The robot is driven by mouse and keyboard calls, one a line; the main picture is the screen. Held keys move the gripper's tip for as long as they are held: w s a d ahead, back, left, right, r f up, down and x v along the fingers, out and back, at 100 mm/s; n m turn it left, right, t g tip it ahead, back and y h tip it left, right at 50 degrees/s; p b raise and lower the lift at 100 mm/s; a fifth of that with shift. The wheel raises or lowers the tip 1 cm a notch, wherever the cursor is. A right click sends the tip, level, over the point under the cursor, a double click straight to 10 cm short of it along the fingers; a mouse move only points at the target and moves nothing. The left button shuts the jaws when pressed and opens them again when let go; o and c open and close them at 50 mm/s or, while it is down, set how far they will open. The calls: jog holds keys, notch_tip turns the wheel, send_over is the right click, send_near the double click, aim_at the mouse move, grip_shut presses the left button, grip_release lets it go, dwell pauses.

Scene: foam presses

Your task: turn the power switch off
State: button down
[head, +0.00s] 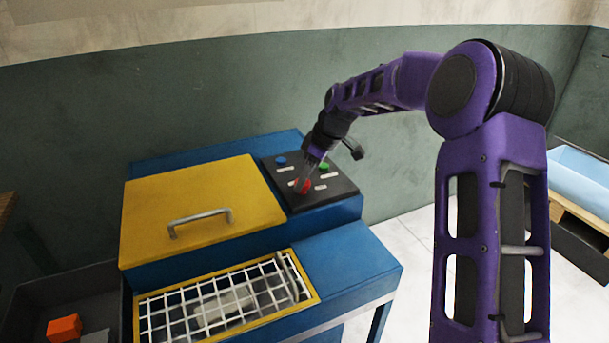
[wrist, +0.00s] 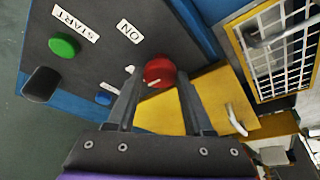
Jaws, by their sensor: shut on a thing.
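The power switch is a red round knob (head: 302,187) on the dark control panel (head: 335,190) at the right end of the blue machine. It also shows in the wrist view (wrist: 159,70), beside a white label (wrist: 130,32) reading ON. My gripper (head: 305,178) reaches down onto the knob from above. In the wrist view, the two fingertips sit on either side of the knob, shut on it. The fingers hide part of the panel below the knob, so I cannot read the label there.
A green button (wrist: 64,46) labelled START, a blue button (head: 281,161) and a black knob (wrist: 41,84) are close by on the panel. A yellow lid (head: 205,196) with a grey handle (head: 199,219) lies left. A white wire grid (head: 225,298) is in front.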

dwell(0.4)
jog(key=shift+c, duration=1.4)
grip_release()
jog(key=shift+r, duration=0.1)
jog(key=p+v, duration=0.1)
jog(key=v, duration=1.6)
jog(key=shift+d, duration=0.2)
jog(key=shift+w, duration=0.1)
